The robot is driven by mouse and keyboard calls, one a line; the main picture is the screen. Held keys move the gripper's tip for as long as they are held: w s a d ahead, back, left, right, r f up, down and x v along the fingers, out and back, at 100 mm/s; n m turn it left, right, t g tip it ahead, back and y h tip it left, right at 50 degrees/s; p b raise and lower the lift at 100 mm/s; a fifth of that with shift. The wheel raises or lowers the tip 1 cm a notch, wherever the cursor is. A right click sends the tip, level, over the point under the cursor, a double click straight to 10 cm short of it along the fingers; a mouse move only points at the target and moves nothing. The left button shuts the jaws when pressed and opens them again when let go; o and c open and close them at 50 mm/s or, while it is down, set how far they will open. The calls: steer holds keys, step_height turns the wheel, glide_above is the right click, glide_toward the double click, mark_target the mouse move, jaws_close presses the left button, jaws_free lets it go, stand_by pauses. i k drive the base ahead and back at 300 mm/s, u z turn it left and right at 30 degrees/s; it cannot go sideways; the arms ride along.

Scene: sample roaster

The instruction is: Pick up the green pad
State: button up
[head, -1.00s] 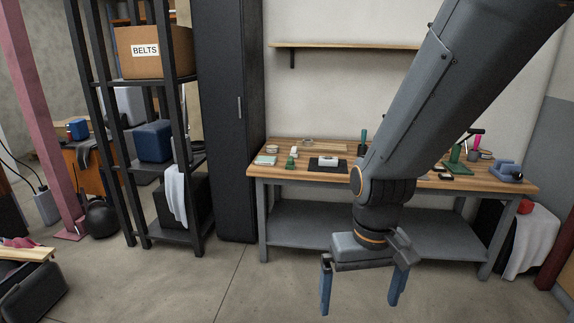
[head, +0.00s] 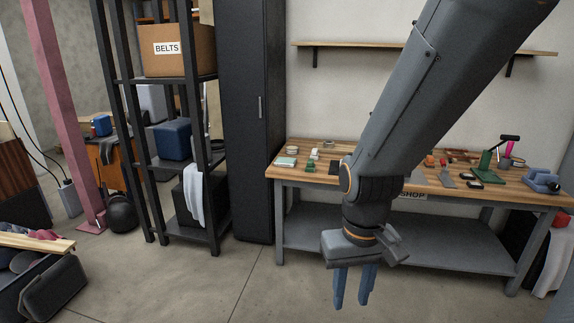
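A small pale-green flat thing (head: 286,161) lies near the left end of the wooden workbench top and looks like a pad. A smaller, darker green object (head: 310,166) sits just right of it. At this distance I cannot tell for sure which one is the green pad. My gripper (head: 353,302) hangs fingers-down in front of the bench, low and well apart from both. Its two blue fingers have a narrow gap between them, with nothing in it. My arm hides the middle of the bench top.
The workbench (head: 300,178) has a lower shelf and holds several tools, with a green stand (head: 487,162) and a blue vise-like item (head: 541,182) at right. A dark cabinet (head: 249,130) and a black rack (head: 148,190) stand left. The floor before the bench is clear.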

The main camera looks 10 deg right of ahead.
mark_target(310, 166)
steer(key=u, duration=0.4)
steer(key=i, duration=2.85)
steer(key=z, duration=0.85)
steer(key=i, duration=0.4)
steer(key=z, duration=0.35)
